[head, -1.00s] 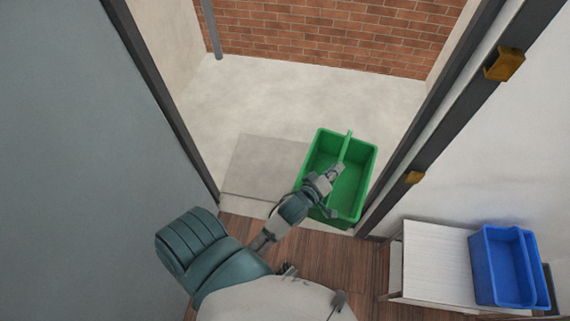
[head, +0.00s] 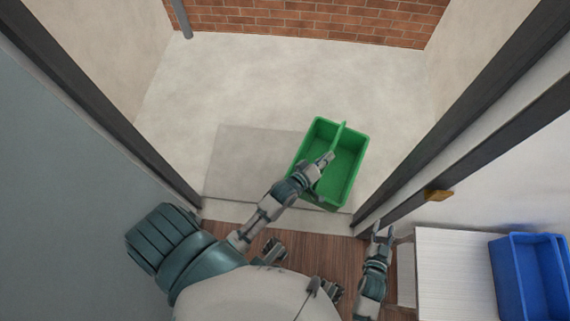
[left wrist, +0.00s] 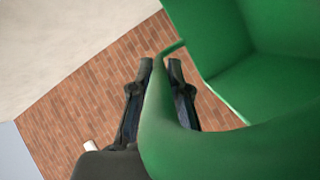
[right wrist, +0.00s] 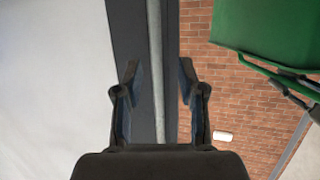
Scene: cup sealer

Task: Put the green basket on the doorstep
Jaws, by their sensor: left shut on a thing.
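The green basket (head: 346,172) is in the doorway, beyond the wooden floor. In the head view it overlaps the right end of a flat grey slab (head: 232,165), likely the doorstep. My left gripper (head: 326,160) is shut on the basket's handle. The left wrist view shows the green handle (left wrist: 157,125) between the two fingers (left wrist: 160,65). I cannot tell whether the basket's bottom touches the ground. My right gripper (head: 377,232) is open and empty near the right door frame; its fingers stand apart in the right wrist view (right wrist: 158,80).
Dark door frames stand at left (head: 115,115) and right (head: 450,130), with a brass catch (head: 438,195) on the right. A white side table (head: 450,270) and a blue basket (head: 535,275) are at lower right.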

